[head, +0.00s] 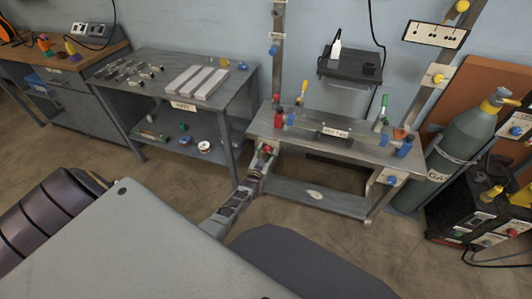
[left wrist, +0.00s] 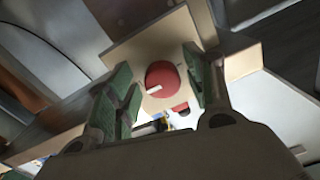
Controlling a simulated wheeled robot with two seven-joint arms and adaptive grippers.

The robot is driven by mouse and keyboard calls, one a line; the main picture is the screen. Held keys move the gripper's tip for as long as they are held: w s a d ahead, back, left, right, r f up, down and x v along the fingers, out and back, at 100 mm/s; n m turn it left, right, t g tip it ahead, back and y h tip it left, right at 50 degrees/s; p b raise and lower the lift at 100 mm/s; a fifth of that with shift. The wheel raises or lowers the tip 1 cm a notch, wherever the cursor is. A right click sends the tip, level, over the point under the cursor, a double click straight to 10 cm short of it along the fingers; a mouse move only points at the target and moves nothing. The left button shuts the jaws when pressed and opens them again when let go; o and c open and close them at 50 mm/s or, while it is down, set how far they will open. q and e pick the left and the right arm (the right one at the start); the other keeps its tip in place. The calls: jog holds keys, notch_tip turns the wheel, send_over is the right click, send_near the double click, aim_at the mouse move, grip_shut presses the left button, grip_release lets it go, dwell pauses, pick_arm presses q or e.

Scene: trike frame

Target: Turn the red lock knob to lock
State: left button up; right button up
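The red lock knob (left wrist: 163,74) is round, with a short white mark near its lower left edge, and sits on a pale plate (left wrist: 122,45). In the head view the red knob (head: 268,149) shows at the left front corner of the steel bench (head: 330,141). My left gripper (head: 262,160) is at that corner, close to the knob. In the left wrist view the green-padded fingers of my left gripper (left wrist: 160,80) stand apart, one on each side of the knob, with gaps visible. I cannot tell how deep the knob lies between them. My right gripper is not in view.
The bench holds a red holder (head: 279,118), a yellow-handled tool (head: 303,92) and blue clamps. A parts table (head: 172,107) stands to the left. A grey gas cylinder (head: 462,142) and a dark machine (head: 487,220) stand to the right.

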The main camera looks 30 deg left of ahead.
aim_at(266, 152)
pick_arm(q)
jog(key=shift+v, duration=1.65)
jog(key=v, duration=0.8)
jog(key=shift+s, duration=0.35)
jog(key=shift+d, duration=0.15)
